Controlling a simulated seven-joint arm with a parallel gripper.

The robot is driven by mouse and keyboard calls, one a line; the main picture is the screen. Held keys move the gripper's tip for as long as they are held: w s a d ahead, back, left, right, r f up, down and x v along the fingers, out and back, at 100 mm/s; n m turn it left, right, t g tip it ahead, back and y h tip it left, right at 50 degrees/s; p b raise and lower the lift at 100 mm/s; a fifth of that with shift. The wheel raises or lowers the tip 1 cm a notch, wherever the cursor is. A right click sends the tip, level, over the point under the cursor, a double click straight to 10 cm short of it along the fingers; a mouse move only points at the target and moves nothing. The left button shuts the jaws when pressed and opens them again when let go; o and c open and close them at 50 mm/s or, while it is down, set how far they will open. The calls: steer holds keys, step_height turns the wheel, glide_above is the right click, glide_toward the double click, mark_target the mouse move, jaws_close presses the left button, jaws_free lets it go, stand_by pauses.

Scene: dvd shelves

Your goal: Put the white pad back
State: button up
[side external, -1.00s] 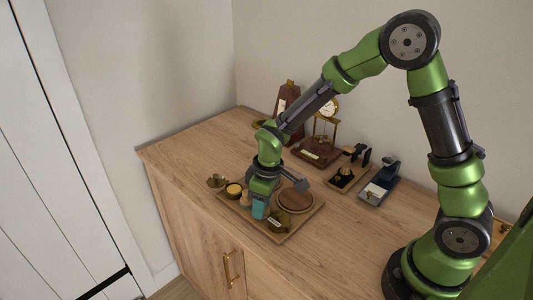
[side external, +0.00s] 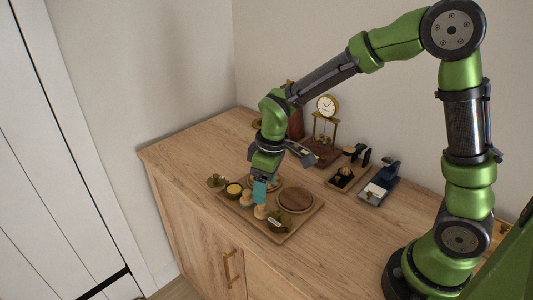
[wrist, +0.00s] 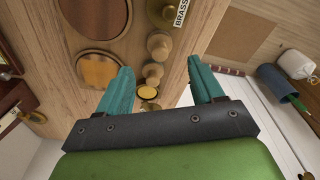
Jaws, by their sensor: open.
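My gripper (side external: 261,190) is open and empty, pointing down over the tray. In the wrist view the teal fingers of my gripper (wrist: 160,65) stand apart, with wooden knobs showing between and beyond them. The wooden tray (side external: 291,234) holds a front knob (side external: 261,211), another knob (side external: 246,198) beside it, and a cup with a yellow top (side external: 234,190). I cannot tell for sure which thing is the white pad. A small white patch (side external: 374,190) shows on a blue-grey device behind the tray. No pad is between the fingers.
A dark wooden disc (side external: 295,199) and a brass piece with a label (side external: 277,222) are on the tray. Behind stand a gold clock (side external: 327,107) and a small stand with black parts (side external: 347,173).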

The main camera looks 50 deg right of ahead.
steer(key=s+d+r+m+t, duration=0.2)
steer(key=s+r+m+t, duration=0.1)
steer(key=s+r, duration=0.4)
steer(key=s+d+r+m+t+y, duration=0.1)
steer(key=s+d+r+m+t, duration=0.1)
steer(key=s+r+m, duration=0.4)
steer(key=shift+s+r+t, duration=0.5)
steer(key=shift+s+r, duration=0.45)
steer(key=shift+s, duration=0.05)
steer(key=shift+d, duration=0.1)
